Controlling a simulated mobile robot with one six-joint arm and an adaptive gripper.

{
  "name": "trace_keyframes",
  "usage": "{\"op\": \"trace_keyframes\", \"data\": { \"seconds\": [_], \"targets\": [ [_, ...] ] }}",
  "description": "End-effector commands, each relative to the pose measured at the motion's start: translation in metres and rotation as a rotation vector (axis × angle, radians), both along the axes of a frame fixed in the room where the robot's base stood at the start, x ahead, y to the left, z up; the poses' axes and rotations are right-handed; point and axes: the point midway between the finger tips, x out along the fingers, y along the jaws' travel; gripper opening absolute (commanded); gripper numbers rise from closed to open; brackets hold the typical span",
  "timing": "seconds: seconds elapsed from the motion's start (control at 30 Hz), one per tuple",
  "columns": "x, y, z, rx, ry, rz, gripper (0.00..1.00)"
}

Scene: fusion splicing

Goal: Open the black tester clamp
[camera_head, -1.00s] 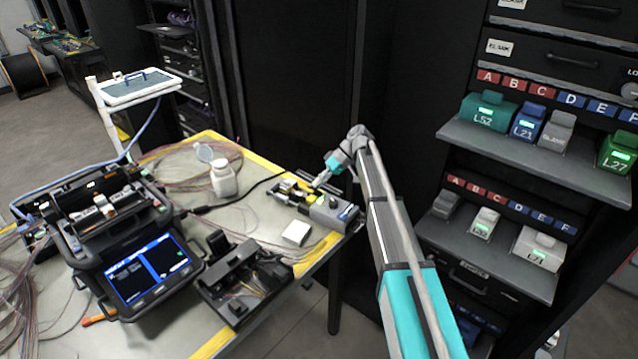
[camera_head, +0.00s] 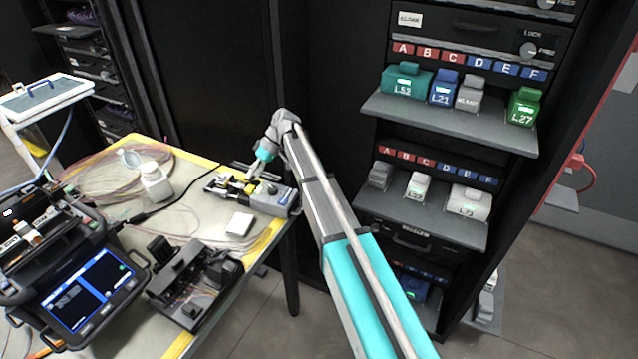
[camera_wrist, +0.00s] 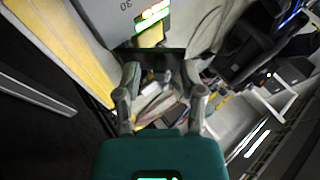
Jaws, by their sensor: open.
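The grey tester (camera_head: 276,200) with yellow and black parts sits at the table's right back corner. In the wrist view its grey housing (camera_wrist: 108,18), marked 30, is at the top, with a green-lit display and a yellow patch. A dark piece that looks like the black clamp (camera_wrist: 160,58) lies below the patch. My gripper (camera_wrist: 160,78) is open, its fingertips on either side of this dark piece; I cannot tell if they touch it. In the head view my gripper (camera_head: 250,178) is over the tester's yellow part, and the clamp cannot be made out.
A white box (camera_head: 239,224) and a black splice fixture (camera_head: 190,280) lie in front of the tester. The splicer (camera_head: 85,290) and a white bottle (camera_head: 156,182) are left. A rack shelf (camera_head: 450,122) with coloured modules stands right.

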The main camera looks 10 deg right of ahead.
Motion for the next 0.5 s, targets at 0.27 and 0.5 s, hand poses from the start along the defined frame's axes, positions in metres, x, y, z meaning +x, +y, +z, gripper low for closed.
{"op": "trace_keyframes", "data": {
  "seconds": [0.27,0.5],
  "targets": [
    [-0.012,0.005,-0.001,-0.118,-0.191,0.002,0.51],
    [-0.018,0.009,-0.007,-0.22,-0.354,0.001,0.51]
  ]
}}
